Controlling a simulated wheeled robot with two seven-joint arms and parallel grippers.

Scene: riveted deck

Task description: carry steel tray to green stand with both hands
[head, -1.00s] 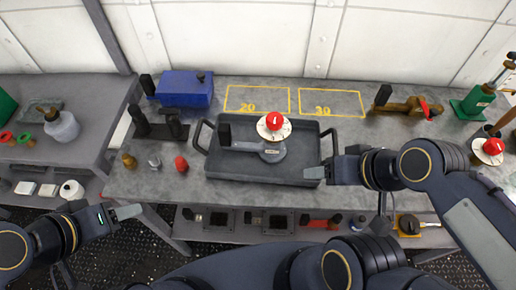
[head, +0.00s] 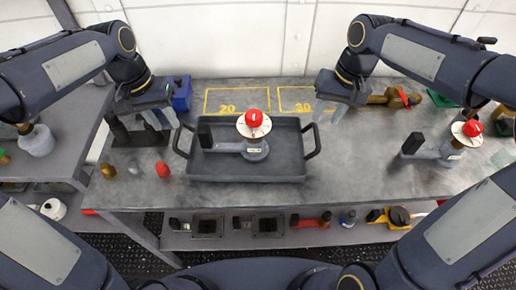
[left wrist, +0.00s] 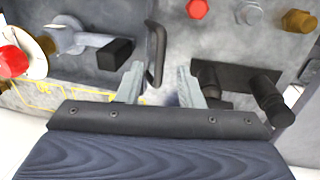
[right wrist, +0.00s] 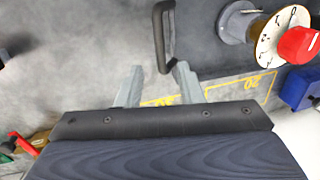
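The steel tray (head: 222,166) is a dark grey rectangular tray on the workbench, with a raised handle at each end. A grey valve (head: 254,150) with a red knob and white dial stands in it. My left gripper (head: 160,118) is open above the left handle (head: 180,142); in the left wrist view this handle (left wrist: 156,55) shows between and beyond the fingertips (left wrist: 158,75). My right gripper (head: 333,112) is open above and behind the right handle (head: 314,142); in the right wrist view that handle (right wrist: 160,35) lies just beyond the fingertips. I cannot make out which thing is the green stand.
A green object (head: 440,98) shows partly behind my right arm. A second red-knobbed valve (head: 452,150) stands on the bench at right. A black fixture (head: 138,134), small knobs (head: 162,169) and a blue box (head: 181,92) are at left. Yellow outlines (head: 237,101) lie behind the tray.

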